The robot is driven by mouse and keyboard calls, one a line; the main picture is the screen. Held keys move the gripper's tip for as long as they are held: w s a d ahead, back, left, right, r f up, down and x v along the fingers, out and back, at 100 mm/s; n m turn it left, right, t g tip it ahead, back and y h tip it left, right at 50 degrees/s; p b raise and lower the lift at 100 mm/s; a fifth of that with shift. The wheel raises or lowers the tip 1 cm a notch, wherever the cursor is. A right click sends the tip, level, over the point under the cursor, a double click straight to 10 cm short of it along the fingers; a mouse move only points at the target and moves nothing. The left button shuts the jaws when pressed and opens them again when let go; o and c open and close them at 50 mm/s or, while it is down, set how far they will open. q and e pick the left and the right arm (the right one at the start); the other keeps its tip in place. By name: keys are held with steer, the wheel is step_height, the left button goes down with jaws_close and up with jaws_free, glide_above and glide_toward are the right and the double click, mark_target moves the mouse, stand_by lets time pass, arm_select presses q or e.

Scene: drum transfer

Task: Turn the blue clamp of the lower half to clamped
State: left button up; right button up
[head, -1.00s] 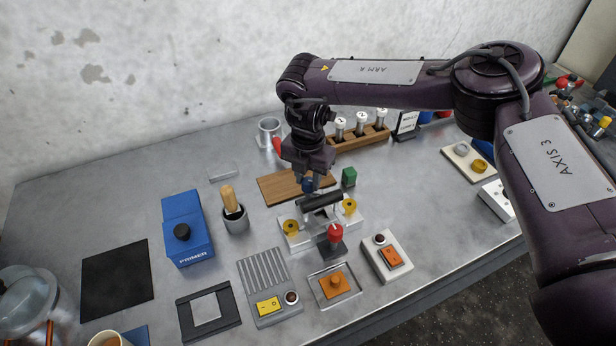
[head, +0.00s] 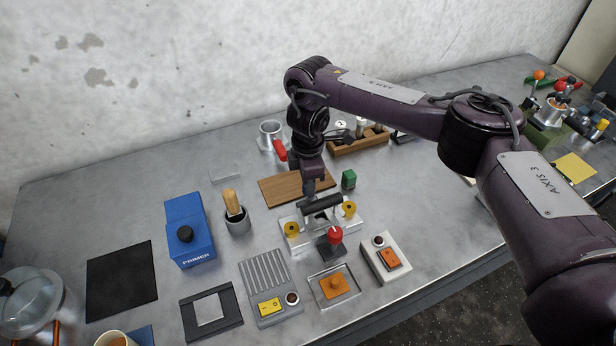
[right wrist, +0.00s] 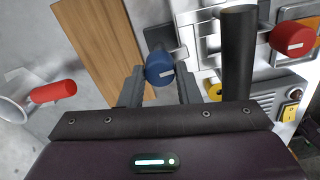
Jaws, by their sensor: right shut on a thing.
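The blue clamp (right wrist: 160,68) shows in the right wrist view as a round blue knob with a pale mark, beside the silver fixture. My right gripper (right wrist: 160,74) is shut on it, one finger on each side. In the head view my right gripper (head: 309,190) reaches down behind the fixture's black cylindrical handle (head: 320,204) and hides the blue clamp. The silver fixture (head: 298,240) has two yellow knobs (head: 291,229) and a red-topped clamp (head: 335,236) at its front. I cannot tell the blue clamp's exact setting. My left gripper is not in view.
A wooden board (head: 280,188) lies behind the fixture, with a green block (head: 349,179) to its right. A red-handled metal cup (head: 270,132) stands farther back. A blue primer box (head: 187,230) is on the left. Switch boxes (head: 382,265) stand in front.

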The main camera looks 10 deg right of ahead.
steer(key=shift+m, duration=0.6)
steer(key=o, duration=1)
steer(key=shift+r, duration=0.15)
step_height(320, 180, up, 8)
steer(key=shift+f+p, duration=0.2)
steer(key=shift+p, duration=0.5)
